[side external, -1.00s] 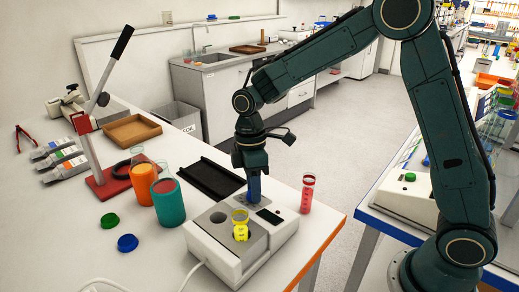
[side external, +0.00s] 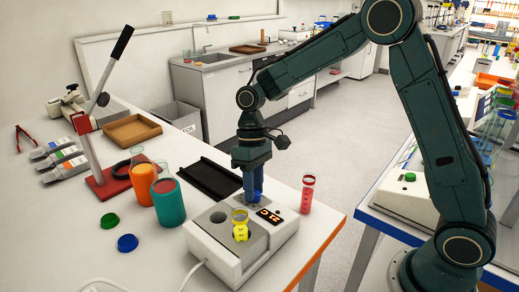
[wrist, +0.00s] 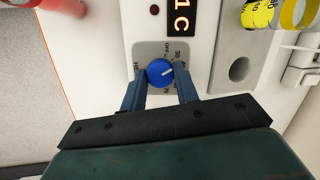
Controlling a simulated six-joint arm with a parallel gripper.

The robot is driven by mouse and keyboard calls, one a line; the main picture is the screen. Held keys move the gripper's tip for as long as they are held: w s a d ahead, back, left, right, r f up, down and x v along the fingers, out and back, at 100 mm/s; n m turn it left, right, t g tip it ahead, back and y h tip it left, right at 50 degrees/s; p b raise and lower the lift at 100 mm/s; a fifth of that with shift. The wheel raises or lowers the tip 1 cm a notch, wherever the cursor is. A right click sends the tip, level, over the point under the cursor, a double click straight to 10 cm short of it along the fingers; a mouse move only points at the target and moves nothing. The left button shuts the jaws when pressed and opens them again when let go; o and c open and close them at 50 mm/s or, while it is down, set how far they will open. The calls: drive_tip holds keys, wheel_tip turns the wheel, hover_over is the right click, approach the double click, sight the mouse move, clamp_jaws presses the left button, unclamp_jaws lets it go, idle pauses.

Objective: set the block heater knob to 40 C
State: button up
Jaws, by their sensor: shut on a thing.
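The white block heater (side external: 216,243) stands on the bench near its front edge. Its round blue knob (wrist: 159,71) sits on a grey dial plate in the wrist view, with OFF and 30 printed around it and other marks partly hidden by a finger. The knob's white pointer line is turned to the upper right, just past the 30 mark. My gripper (wrist: 160,76) is shut on the knob, one blue finger on each side. The heater's display (wrist: 180,15) is lit orange-red, cut off in the wrist view; in the side view it seems to read 21 C.
A yellow tube (side external: 240,231) stands in the heater block, with an empty round well beside it. A red tube (side external: 308,193) stands on the bench right of the heater. A black tray (side external: 208,180) lies behind.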

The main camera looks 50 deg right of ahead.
drive_tip(key=shift+w+m+y, duration=0.1)
drive_tip(key=shift+m+y, duration=0.3)
drive_tip(key=shift+m, duration=1)
drive_tip(key=o, duration=1)
drive_tip(key=shift+c, duration=0.2)
drive_tip(key=v, duration=1.2)
